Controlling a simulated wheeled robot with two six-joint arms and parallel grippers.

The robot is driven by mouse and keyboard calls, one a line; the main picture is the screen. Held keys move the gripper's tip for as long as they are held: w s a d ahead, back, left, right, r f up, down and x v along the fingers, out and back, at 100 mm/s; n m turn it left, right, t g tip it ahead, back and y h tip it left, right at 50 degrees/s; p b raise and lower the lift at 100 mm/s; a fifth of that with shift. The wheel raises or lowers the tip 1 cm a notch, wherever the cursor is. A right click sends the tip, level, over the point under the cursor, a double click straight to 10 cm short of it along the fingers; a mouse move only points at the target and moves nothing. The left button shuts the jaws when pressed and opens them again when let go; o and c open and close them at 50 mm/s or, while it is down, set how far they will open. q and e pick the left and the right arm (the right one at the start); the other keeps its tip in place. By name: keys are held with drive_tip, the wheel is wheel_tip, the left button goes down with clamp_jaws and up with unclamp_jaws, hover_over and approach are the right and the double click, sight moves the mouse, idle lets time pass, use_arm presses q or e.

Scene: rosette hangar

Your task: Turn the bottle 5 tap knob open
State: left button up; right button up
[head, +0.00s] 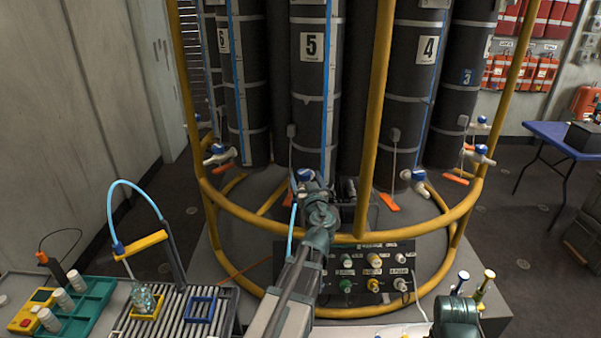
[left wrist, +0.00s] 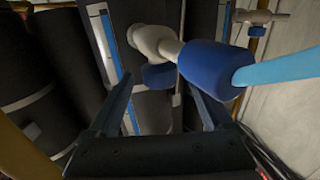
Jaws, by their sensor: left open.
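Bottle 5 (head: 311,48) is a tall dark cylinder with a white "5" label and a blue stripe. Its tap has a blue knob (head: 305,174) in the head view, right at the tip of my left gripper (head: 313,192). In the left wrist view the white tap body (left wrist: 148,40) carries the small blue knob (left wrist: 158,76), which shows between the fingers of my left gripper (left wrist: 163,95). The fingers are open and apart, with a gap on both sides of the knob. A blue hose fitting (left wrist: 213,69) and light blue hose (left wrist: 280,68) hide part of the right finger.
A yellow rail (head: 350,238) rings the bottles, with a yellow upright (head: 375,120) right of my left gripper. Other taps stand at both sides, such as bottle 4's (head: 418,178). A control panel (head: 372,270) sits below. A slatted rack (head: 170,318) is at lower left.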

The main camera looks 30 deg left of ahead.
use_arm(q)
drive_tip(key=x, duration=0.2)
drive_tip(key=shift+w+a, duration=0.2)
drive_tip(key=shift+w, duration=0.05)
use_arm(e)
drive_tip(key=shift+w+a, duration=0.15)
drive_tip(key=shift+a, duration=0.2)
use_arm(q)
clamp_jaws()
drive_tip(key=n+g+y, duration=0.2)
drive_tip(key=shift+w+g+y, duration=0.2)
drive_tip(key=shift+g+y, duration=0.1)
drive_tip(key=shift+g, duration=0.1)
drive_tip(key=shift+s+n+g+y, duration=0.25)
drive_tip(key=shift+n+g+y, duration=0.55)
drive_tip(key=shift+n+g, duration=0.45)
unclamp_jaws()
